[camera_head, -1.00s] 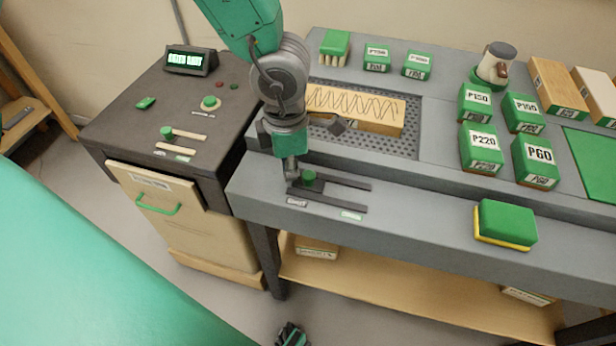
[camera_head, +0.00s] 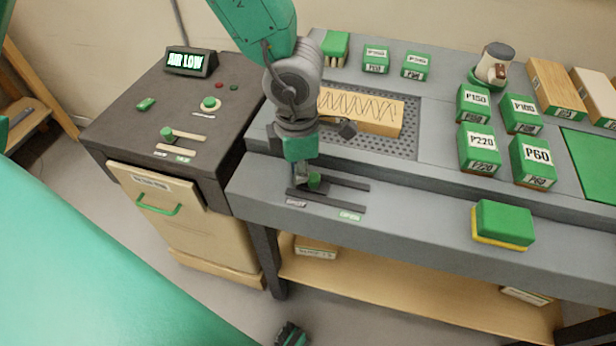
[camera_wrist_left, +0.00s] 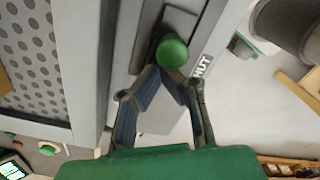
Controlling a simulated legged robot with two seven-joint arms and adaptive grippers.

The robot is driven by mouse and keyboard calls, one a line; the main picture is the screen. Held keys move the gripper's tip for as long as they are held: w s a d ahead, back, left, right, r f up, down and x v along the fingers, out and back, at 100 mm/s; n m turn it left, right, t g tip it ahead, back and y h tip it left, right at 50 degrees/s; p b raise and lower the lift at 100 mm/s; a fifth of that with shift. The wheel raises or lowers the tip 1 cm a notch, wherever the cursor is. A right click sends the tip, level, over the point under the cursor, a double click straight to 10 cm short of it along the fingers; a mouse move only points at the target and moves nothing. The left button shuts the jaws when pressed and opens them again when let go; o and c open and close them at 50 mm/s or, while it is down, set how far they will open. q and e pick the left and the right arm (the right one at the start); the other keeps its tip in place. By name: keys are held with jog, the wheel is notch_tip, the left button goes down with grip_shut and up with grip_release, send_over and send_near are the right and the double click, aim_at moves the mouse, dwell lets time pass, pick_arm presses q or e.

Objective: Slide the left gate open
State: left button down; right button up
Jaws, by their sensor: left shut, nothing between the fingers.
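The left gate is a dark slide track (camera_head: 340,196) on the front ledge of the grey bench, with a green knob (camera_head: 314,180) near its left end. A SHUT label (camera_head: 296,203) is at the left and an OPEN label (camera_head: 349,216) farther right. My left gripper (camera_head: 300,184) is shut and empty, just left of the knob. In the left wrist view the fingertips (camera_wrist_left: 168,72) meet right beside the knob (camera_wrist_left: 172,52); contact is hard to tell. What seems my right gripper (camera_head: 291,335) shows only partly at the bottom edge.
A dark cabinet (camera_head: 135,115) with another slider knob (camera_head: 167,133) and a lit display reading AIR LOW (camera_head: 190,61) stands left. A scribbled wood block (camera_head: 375,112) lies on the perforated plate behind my arm. The green and yellow sponge (camera_head: 503,224) is right; the ledge between is clear.

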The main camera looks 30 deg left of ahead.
aim_at(328, 188)
pick_arm(q)
jog(key=shift+w+d+p, duration=0.25)
jog(key=shift+d+p, duration=0.1)
jog(key=shift+d, duration=0.75)
jog(key=shift+w+d+p, duration=0.3)
jog(key=shift+d+p, duration=0.05)
jog(key=shift+d, duration=0.8)
jog(key=shift+w+d+p, duration=0.25)
jog(key=shift+d+p, duration=0.1)
jog(key=shift+d, duration=0.75)
jog(key=shift+s+a+r+p, duration=0.1)
jog(key=shift+a+p, duration=0.3)
jog(key=shift+a, duration=0.2)
notch_tip(328, 188, up, 8)
jog(key=p, duration=0.8)
jog(key=shift+p, duration=0.35)
